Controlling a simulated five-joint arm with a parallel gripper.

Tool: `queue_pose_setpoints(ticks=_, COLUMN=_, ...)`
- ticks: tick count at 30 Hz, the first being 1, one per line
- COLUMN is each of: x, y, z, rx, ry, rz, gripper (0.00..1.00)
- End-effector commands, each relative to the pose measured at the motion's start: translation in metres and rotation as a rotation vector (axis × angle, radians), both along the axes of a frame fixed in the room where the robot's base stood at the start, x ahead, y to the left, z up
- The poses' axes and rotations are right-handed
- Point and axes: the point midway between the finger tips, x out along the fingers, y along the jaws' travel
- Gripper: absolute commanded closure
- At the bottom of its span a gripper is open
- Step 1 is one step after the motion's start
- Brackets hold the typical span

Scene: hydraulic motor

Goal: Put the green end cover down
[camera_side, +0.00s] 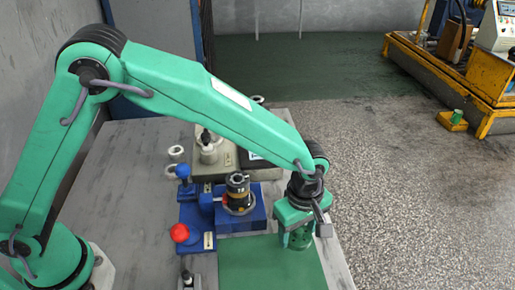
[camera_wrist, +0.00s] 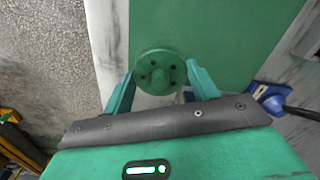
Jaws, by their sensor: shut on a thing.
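The green end cover (camera_wrist: 159,72) is a round disc with several dark holes and a central boss, seen in the wrist view between my two fingers. My gripper (camera_side: 299,236) is shut on it. In the side view the green end cover (camera_side: 300,239) hangs at the gripper's lower end, partly hidden by the fingers. It is over or near the right edge of the green mat (camera_side: 262,268). I cannot tell whether it touches the mat.
A blue fixture (camera_side: 240,218) holding a dark and metallic motor part (camera_side: 238,190) stands left of my gripper. A blue clamp with a red knob (camera_side: 180,233) is further left. White rings (camera_side: 176,153) lie behind. The mat's visible surface is clear.

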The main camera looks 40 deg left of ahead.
Motion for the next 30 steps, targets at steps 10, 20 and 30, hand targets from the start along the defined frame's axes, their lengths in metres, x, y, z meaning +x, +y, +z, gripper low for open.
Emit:
queue_pose_setpoints(ticks=10, x=0.001, y=0.0, z=-0.013, rx=0.0, ry=0.001, rz=0.0, gripper=0.74)
queue_pose_setpoints(ticks=20, x=0.001, y=0.0, z=-0.04, rx=0.0, ry=-0.001, rz=0.0, gripper=0.74)
queue_pose_setpoints(ticks=30, x=0.0, y=0.0, z=-0.042, rx=0.0, ry=-0.001, rz=0.0, gripper=0.74)
